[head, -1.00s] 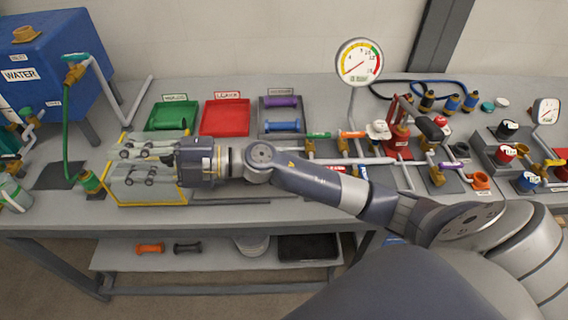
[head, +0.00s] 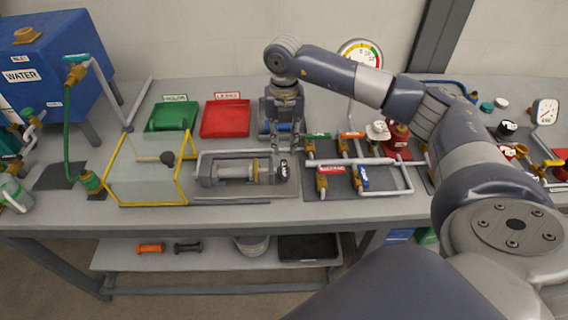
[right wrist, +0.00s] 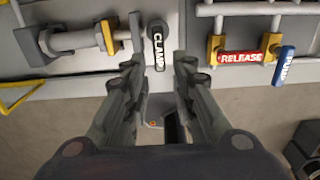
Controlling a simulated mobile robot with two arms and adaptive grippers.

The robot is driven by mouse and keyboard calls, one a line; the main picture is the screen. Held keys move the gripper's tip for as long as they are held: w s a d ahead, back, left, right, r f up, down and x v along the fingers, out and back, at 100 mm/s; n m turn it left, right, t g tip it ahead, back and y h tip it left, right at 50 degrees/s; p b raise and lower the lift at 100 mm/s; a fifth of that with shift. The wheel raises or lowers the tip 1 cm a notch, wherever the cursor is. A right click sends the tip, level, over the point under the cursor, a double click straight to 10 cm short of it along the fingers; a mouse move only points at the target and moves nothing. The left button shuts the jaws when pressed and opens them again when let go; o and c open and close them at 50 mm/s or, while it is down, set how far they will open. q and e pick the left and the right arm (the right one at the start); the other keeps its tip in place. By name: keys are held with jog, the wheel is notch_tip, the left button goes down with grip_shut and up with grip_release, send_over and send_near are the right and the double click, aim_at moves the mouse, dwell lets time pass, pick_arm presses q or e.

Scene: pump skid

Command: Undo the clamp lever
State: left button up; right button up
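The clamp lever (head: 283,170) is a short black handle at the right end of a grey cylinder fixture (head: 235,172). In the right wrist view the lever (right wrist: 157,46) shows a white CLAMP label and lies in line with the gap between my fingertips. My right gripper (head: 283,146) points down at the lever's end of the fixture. Its fingers (right wrist: 157,66) are spread apart with nothing held between them. I cannot tell whether they touch the lever. My left gripper is not in view.
A clear guard with a yellow frame (head: 182,183) and black knob stands left of the fixture. Right of it are grey pipes with a red RELEASE handle (right wrist: 240,57) and a blue PUMP handle (right wrist: 285,66). Green (head: 156,124) and red trays (head: 226,134) lie behind.

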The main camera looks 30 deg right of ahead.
aim_at(284, 169)
notch_tip(284, 169, down, 9)
jog(key=shift+r+p, duration=0.2)
jog(key=shift+p, duration=1.05)
jog(key=shift+f, duration=0.55)
grip_shut()
